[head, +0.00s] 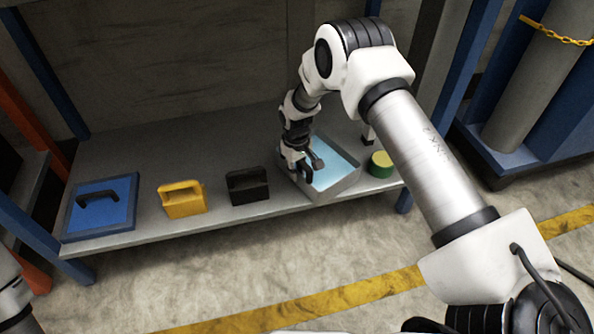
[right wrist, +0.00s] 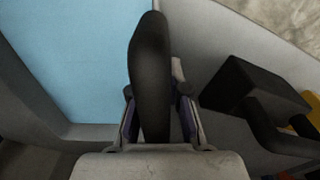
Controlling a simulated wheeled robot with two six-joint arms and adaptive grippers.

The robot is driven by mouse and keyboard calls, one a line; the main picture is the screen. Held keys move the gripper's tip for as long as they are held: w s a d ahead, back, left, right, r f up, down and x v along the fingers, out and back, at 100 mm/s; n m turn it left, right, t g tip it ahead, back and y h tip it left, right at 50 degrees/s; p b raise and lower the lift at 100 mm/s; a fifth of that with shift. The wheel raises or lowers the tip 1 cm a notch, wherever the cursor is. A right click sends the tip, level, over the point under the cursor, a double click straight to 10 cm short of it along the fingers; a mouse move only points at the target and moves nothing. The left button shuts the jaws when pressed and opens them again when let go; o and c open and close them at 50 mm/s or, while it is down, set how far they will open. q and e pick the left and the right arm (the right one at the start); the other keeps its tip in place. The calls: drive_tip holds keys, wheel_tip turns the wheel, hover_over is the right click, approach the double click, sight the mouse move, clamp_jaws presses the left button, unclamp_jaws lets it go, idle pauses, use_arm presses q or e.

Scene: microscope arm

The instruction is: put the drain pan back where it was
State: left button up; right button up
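The drain pan (head: 345,184) is a grey, shallow, square pan with a light blue inside. It is at the right part of the low shelf, turned at an angle, its near corner at the shelf's front edge. I cannot tell whether its bottom touches the shelf. My right gripper (head: 306,168) is at the pan's left side. In the right wrist view its fingers are close on both sides of a dark handle (right wrist: 150,75), beside the pan's blue inside (right wrist: 75,60); it looks shut on that handle. My left gripper is not in view.
On the grey shelf (head: 130,160) stand a black handled box (head: 247,187), a yellow handled box (head: 181,200) and a blue panel (head: 101,208) with a black handle, left of the pan. Blue posts flank the shelf.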

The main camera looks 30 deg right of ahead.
drive_tip(key=shift+r, duration=0.15)
wheel_tip(320, 180, up, 8)
drive_tip(key=p, duration=0.4)
drive_tip(key=shift+f, duration=0.25)
